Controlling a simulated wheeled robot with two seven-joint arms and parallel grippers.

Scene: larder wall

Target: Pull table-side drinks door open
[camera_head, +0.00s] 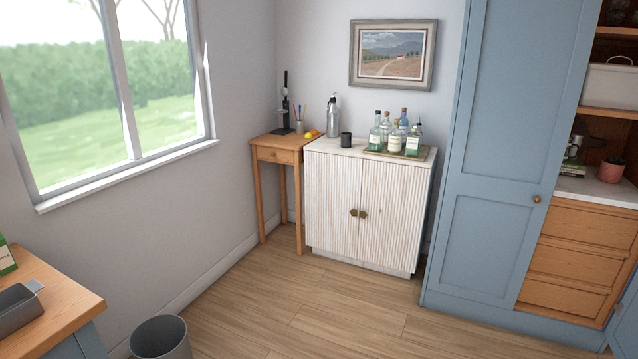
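The drinks cabinet (371,152) is white with ribbed doors and stands against the back wall. Its left door (332,200), on the side of the small wooden table (268,143), looks shut. Its right door (390,212) looks shut too. Two small dark brass handles (358,213) sit side by side where the doors meet. Neither of my grippers shows in the head view, and the cabinet fronts are unobstructed.
A tray (428,158) with several bottles, a dark cup (346,139) and a silver bottle (333,116) stand on the cabinet. A blue larder door (500,130) is at right. A grey bin (160,338) and wooden counter (70,300) are at lower left. The floor (300,310) before the cabinet is clear.

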